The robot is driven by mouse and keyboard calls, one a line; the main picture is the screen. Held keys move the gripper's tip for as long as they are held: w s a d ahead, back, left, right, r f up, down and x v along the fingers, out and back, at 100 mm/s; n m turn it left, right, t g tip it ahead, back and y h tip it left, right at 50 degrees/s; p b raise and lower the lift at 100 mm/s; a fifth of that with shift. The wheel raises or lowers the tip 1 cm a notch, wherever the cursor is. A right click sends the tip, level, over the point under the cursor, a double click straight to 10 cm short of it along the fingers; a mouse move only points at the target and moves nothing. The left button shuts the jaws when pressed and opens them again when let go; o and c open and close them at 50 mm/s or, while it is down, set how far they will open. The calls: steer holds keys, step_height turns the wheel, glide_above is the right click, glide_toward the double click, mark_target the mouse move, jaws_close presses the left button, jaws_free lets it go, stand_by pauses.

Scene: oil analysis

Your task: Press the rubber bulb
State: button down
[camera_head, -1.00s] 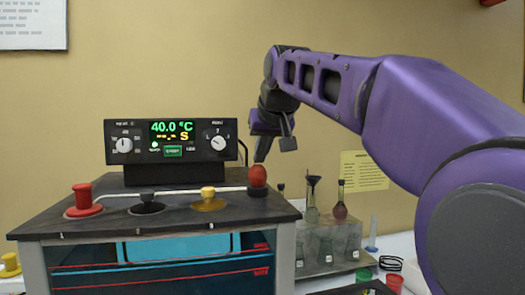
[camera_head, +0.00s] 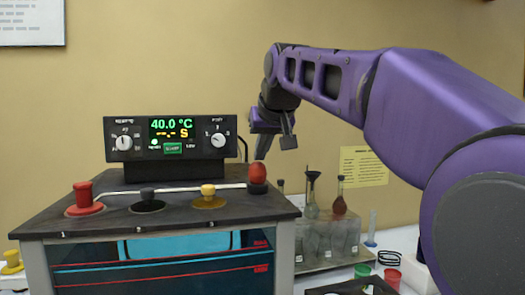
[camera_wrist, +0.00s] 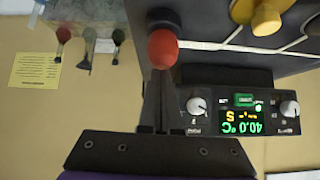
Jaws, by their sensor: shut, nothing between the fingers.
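The red rubber bulb (camera_head: 257,173) stands upright on a dark base at the right end of the black-topped bath unit. In the wrist view the bulb (camera_wrist: 163,48) is at the upper middle, just beyond the fingertips. My gripper (camera_head: 262,154) is shut and empty, pointing down with its tip just above the bulb. In the wrist view the fingers of my gripper (camera_wrist: 158,85) lie together and their tips overlap the bulb's lower edge in the picture. Whether they touch it is not clear.
A control box (camera_head: 171,138) reading 40.0 °C stands behind the bulb on the unit. A red knob (camera_head: 84,199), a black knob (camera_head: 147,196) and a yellow knob (camera_head: 208,195) sit along the top. A glassware rack (camera_head: 328,240) is at the right.

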steer(key=w+r+v, duration=0.1)
steer(key=v, duration=1)
steer(key=shift+r, duration=0.3)
steer(key=shift+s+a, duration=0.1)
steer(key=shift+a, duration=0.05)
